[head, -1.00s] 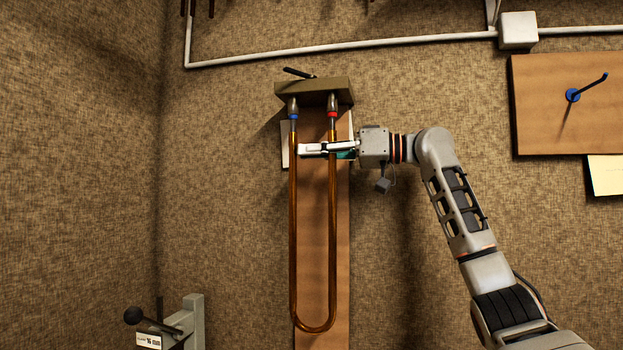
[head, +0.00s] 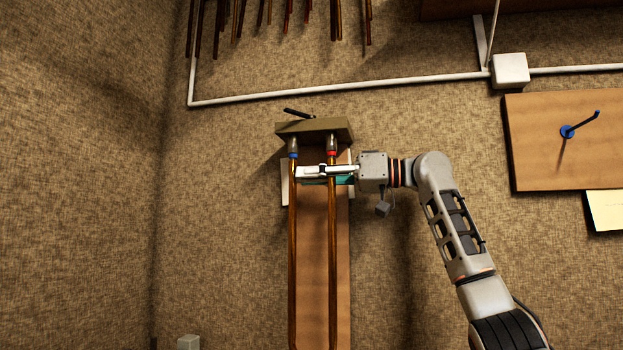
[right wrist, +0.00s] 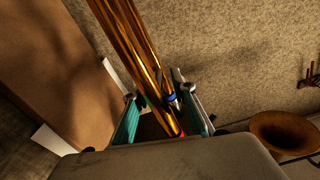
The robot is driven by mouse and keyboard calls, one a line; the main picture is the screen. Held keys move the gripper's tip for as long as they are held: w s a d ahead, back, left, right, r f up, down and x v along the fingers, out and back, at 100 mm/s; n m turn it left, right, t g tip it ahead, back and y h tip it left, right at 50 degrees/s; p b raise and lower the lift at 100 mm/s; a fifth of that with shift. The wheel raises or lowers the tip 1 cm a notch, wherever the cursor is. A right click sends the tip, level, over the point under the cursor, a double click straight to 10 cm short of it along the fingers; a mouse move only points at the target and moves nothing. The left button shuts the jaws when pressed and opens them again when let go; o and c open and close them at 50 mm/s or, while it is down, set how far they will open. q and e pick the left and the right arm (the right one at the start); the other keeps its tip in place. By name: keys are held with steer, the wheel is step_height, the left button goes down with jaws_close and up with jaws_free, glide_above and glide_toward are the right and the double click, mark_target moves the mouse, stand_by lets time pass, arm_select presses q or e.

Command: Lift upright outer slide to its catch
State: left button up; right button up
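The brass outer slide (head: 292,250), two long parallel tubes, hangs upright below an olive block (head: 314,130) on a wooden board. Its upper ends meet the blue collar (head: 293,154) and red collar (head: 332,153); its lower bend is out of view. In the right wrist view the slide (right wrist: 135,50) runs between the teal finger pads. My left gripper is not in view.
A dark lever (head: 299,113) sits on top of the block. Rods hang from above at the upper left. A board with a blue hook (head: 567,132) is at the right. The right wrist view also shows a brass bell (right wrist: 285,132).

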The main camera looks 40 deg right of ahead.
steer(key=v, duration=1.2)
